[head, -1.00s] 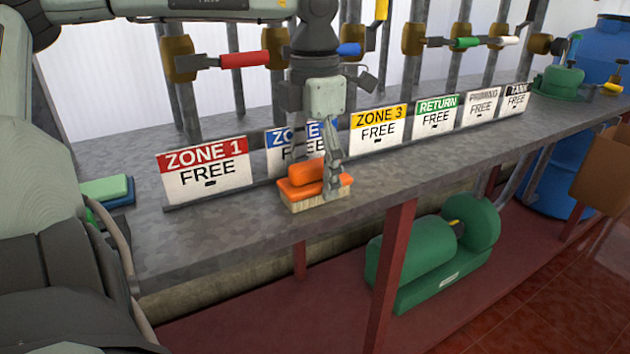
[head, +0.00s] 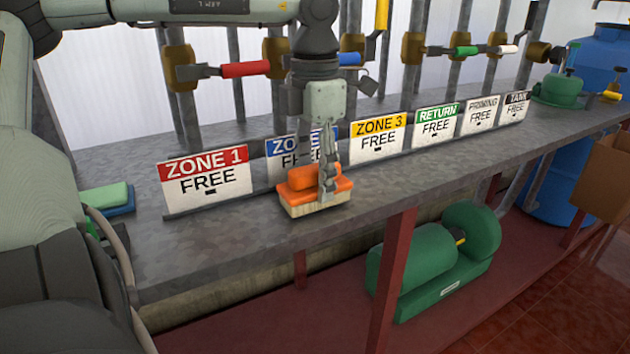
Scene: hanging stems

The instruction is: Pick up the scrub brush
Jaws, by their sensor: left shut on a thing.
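The scrub brush (head: 300,207) has an orange top with a raised handle and a pale bristle block. It is on the grey metal bench, near its front edge, in front of the zone signs. My left gripper (head: 318,182) points straight down over it, with its fingers around the orange handle, shut on it. One finger shows in front of the handle; the other is mostly hidden behind it. The bristles appear to touch the bench top. My right gripper is not in view.
The ZONE 1 sign (head: 207,178) and the ZONE 3 sign (head: 378,136) stand in a rail behind the brush. Valves with coloured handles and upright pipes line the back. A green pump (head: 435,262) sits on the lower shelf. The bench (head: 225,240) is clear left of the brush.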

